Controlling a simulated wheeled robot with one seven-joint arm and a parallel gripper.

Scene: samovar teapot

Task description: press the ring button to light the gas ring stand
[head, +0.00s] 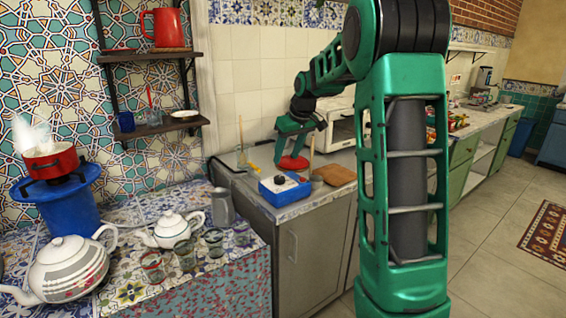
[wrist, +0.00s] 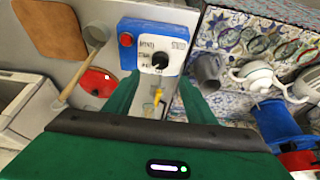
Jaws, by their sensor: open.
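The control box is blue with a white top (head: 273,190) and sits on the grey counter. In the wrist view it (wrist: 178,31) carries a black knob (wrist: 160,61) and a round red button (wrist: 125,39) on a blue part at its left. Its printed labels are too small to read surely. My gripper (head: 292,150) is above the counter behind the box. In the wrist view my gripper (wrist: 160,82) is open, its green fingers apart and pointing towards the box. A blue stand (head: 70,208) at far left bears a steaming red pot (head: 48,160); no flame is visible.
A red lid (head: 292,164), a wooden board (head: 335,175) and a grey ladle (wrist: 96,35) lie near the box. A yellow thing (wrist: 155,98) shows between my fingers, apparently lower. Teapots (head: 70,268) and several glasses (head: 152,266) crowd the tiled table.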

